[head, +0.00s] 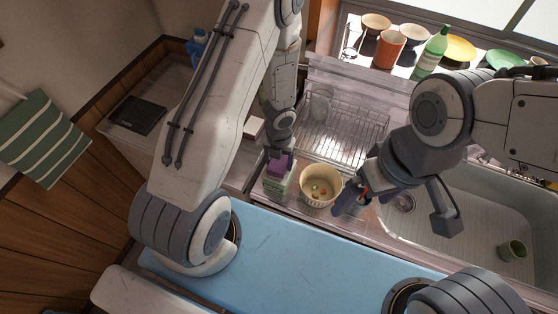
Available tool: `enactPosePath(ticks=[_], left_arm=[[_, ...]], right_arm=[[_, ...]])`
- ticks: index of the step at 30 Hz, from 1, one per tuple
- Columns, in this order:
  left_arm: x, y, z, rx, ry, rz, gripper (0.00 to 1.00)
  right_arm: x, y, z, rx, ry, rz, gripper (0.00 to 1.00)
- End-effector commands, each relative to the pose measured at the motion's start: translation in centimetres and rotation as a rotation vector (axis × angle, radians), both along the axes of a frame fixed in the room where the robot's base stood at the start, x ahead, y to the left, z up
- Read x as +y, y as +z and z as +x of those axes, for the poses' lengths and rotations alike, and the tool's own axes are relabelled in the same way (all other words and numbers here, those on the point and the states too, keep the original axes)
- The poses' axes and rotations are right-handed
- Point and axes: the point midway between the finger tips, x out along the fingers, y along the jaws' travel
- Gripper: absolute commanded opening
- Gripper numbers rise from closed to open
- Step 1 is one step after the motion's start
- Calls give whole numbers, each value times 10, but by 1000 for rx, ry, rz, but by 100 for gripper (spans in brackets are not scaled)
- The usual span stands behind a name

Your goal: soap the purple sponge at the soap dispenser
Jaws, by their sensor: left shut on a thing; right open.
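My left gripper (272,158) is shut on the purple sponge (279,168) at the counter's front, left of the cream bowl. The purple sponge is right above a small pale green and white box (277,187), which may be the soap dispenser. I cannot tell whether the two touch. My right gripper (350,196) is open beside the cream bowl's right side, over the counter near the sink, and looks empty. Its fingertips are small and dark in this view.
The cream bowl (320,181) holds small bits. Behind it is a wire dish rack (345,132). The sink (470,215) at right holds a green cup (512,250). Cups, plates and a green bottle (432,52) line the sill. A white block (253,128) lies behind my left gripper.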

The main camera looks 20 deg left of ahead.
Motion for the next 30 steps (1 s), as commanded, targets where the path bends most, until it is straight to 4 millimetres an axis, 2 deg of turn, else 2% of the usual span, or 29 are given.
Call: enactPosePath(ticks=[30], left_arm=[[0, -13, 0, 0, 1, 0, 27]], right_arm=[[0, -13, 0, 0, 0, 0, 100]])
